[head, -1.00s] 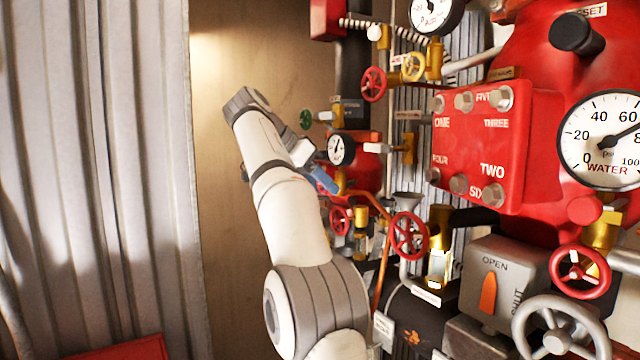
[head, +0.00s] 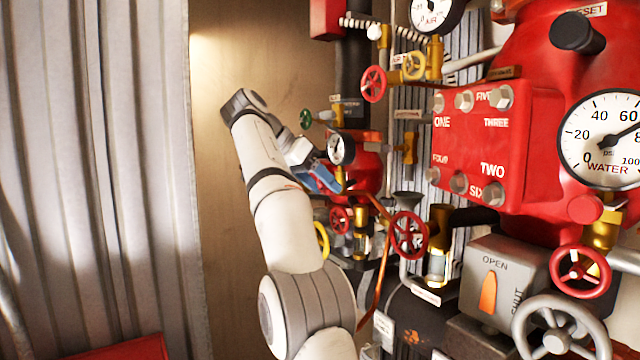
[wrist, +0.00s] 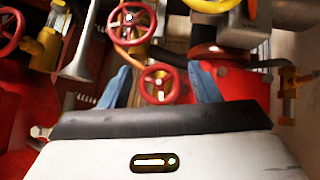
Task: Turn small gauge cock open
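The small gauge (head: 341,149), with a white dial, is partly hidden by my arm in the head view. A brass fitting (head: 408,148) stands to its right. I cannot tell for sure which part is the gauge's cock. My gripper (head: 322,180) is just below and left of the small gauge, with blue fingers. In the wrist view my gripper (wrist: 162,84) has its two blue fingers spread apart. A small red handwheel (wrist: 160,84) shows between them, farther off; nothing is seen held.
A red handwheel (head: 408,235) and copper pipe are right of my gripper. A yellow ring-shaped wheel (head: 322,240) is close beside my arm. A red bolted cover (head: 480,150) and large water gauge (head: 605,140) stand farther right. Space before the brown panel (head: 225,250) is free.

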